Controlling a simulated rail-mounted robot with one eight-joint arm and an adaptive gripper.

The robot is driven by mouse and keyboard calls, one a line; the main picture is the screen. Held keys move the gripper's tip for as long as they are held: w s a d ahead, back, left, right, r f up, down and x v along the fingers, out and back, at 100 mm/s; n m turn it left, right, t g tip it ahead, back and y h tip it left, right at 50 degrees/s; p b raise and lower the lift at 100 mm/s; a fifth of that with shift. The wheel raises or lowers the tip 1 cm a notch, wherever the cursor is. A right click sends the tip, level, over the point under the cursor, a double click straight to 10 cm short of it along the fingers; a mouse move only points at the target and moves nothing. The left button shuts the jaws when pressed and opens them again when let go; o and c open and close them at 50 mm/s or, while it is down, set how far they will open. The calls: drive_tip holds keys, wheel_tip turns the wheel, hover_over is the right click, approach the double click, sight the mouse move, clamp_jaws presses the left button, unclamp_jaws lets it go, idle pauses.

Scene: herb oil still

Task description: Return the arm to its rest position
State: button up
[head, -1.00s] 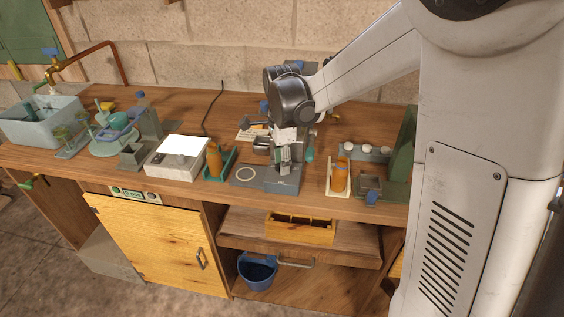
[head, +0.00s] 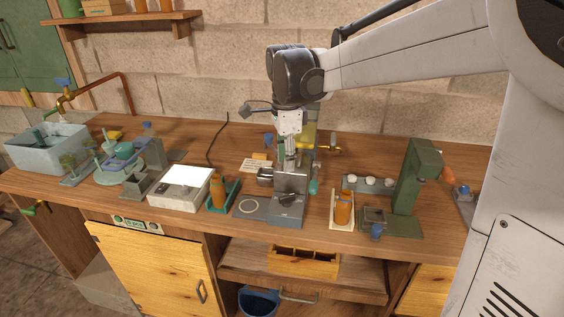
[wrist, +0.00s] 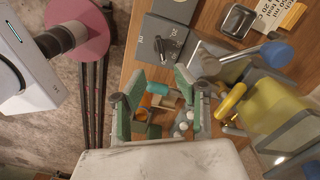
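My arm reaches in from the right in the head view, its wrist bent so that my gripper (head: 290,158) points down over the middle of the bench. In the wrist view my gripper (wrist: 158,112) has its green-padded fingers apart, with nothing held between them. In the head view the fingers overlap the grey stand (head: 290,205); whether they touch it cannot be told. Part of the bench behind the wrist is hidden.
On the wooden bench (head: 90,205), a white-topped box (head: 180,188) and an orange bottle (head: 218,190) stand left of my gripper. Another orange bottle (head: 343,208) and a green press (head: 415,180) stand right. A blue-grey basin (head: 48,147) is far left.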

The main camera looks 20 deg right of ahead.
drive_tip(key=s+f+n+t, duration=0.1)
drive_tip(key=s+n+t, duration=0.6)
drive_tip(key=s+n, duration=1.1)
drive_tip(key=s, duration=0.4)
drive_tip(key=shift+s+d+f, duration=0.2)
drive_tip(key=shift+s, duration=0.15)
drive_tip(key=shift+o, duration=0.4)
